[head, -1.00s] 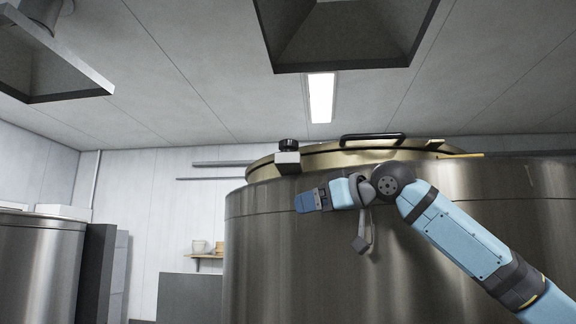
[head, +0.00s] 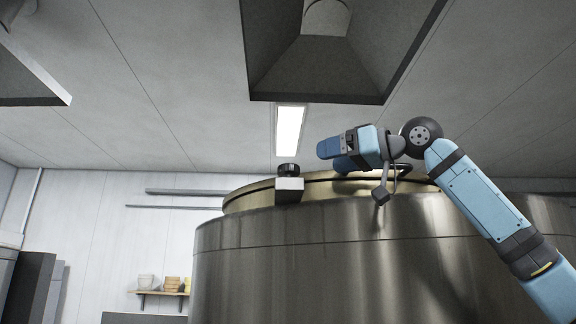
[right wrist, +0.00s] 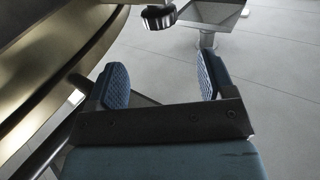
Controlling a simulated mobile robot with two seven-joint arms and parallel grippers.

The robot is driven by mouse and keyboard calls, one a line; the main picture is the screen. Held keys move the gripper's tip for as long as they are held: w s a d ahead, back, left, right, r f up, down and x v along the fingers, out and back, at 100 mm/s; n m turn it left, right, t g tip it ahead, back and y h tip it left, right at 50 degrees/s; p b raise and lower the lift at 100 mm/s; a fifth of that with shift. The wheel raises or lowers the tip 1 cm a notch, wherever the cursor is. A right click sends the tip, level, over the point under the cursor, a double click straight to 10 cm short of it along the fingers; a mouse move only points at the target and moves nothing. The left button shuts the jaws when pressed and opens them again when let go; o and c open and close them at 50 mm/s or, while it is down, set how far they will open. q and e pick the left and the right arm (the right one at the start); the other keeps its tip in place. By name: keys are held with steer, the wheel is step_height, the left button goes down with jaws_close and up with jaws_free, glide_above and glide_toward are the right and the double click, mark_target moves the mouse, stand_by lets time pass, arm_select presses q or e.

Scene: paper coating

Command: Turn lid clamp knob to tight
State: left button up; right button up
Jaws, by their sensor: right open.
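The black lid clamp knob (head: 288,170) sits on top of a light clamp block (head: 289,190) at the rim of the big steel tank. My right gripper (head: 332,155) is to the right of the knob and slightly higher, over the lid, apart from it. In the right wrist view the ridged knob (right wrist: 158,18) shows beyond the tips, roughly in line with the gap between the open, empty blue fingers of the gripper (right wrist: 163,80). The knob's marking cannot be read. My left gripper is not in view.
The brass-coloured lid (head: 240,200) covers the steel tank (head: 300,265); its black handle (head: 403,171) is partly behind my right arm. A grey hood (head: 340,70) hangs above. A wall shelf (head: 160,293) holds small containers. The space left of the knob is clear.

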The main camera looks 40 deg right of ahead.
mark_target(290, 167)
steer(key=p+x, duration=0.2)
steer(key=x, duration=0.8)
steer(key=shift+w+a, duration=0.15)
steer(key=shift+w, duration=0.1)
steer(key=shift+f, duration=0.1)
steer(key=c, duration=0.9)
